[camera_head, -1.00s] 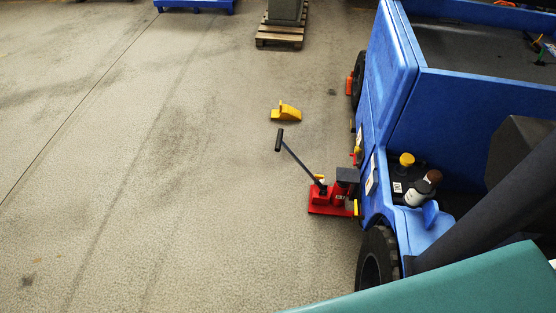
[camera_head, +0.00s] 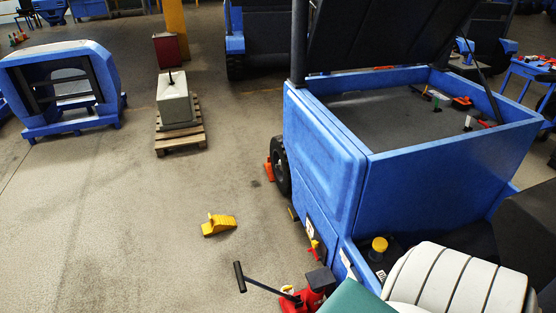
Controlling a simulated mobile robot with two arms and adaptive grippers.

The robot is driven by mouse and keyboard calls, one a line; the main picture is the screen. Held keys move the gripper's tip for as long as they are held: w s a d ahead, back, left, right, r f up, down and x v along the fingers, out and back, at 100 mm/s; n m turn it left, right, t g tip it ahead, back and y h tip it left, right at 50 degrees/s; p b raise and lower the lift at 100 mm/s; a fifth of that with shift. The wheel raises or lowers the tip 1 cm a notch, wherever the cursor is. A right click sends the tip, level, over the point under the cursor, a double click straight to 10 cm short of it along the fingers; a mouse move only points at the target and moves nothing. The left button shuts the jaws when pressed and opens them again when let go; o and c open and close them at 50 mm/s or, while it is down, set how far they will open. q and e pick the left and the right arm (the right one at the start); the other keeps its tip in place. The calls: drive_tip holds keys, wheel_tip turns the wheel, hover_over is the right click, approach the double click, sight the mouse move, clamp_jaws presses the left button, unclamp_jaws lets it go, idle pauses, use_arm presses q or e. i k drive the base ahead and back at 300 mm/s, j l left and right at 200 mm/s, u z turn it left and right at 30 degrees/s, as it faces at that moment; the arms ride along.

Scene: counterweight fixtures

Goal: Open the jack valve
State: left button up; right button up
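The red floor jack (camera_head: 318,281) stands on the floor at the bottom, close beside the blue vehicle (camera_head: 330,165). Its black lever (camera_head: 240,277) slants up to the left and ends in a crossbar grip. A small yellow part (camera_head: 287,289) shows at the lever's base. The lower right part of the jack is hidden behind a teal surface at the bottom edge. I cannot make out the valve itself. Neither of my grippers shows in the head view.
A yellow wheel chock (camera_head: 219,225) lies on the floor beyond the jack. An orange chock (camera_head: 269,170) is by the vehicle's wheel. A grey block (camera_head: 176,103) stands on a wooden pallet (camera_head: 181,143). A blue frame (camera_head: 66,87) stands far left. The left floor is clear.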

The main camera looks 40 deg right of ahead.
sight(290, 287)
drive_tip(key=i+z, duration=0.35)
drive_tip(key=i+j+z, duration=0.15)
drive_tip(key=z, duration=0.2)
drive_tip(key=i+j+z, duration=0.2)
drive_tip(key=z, duration=0.15)
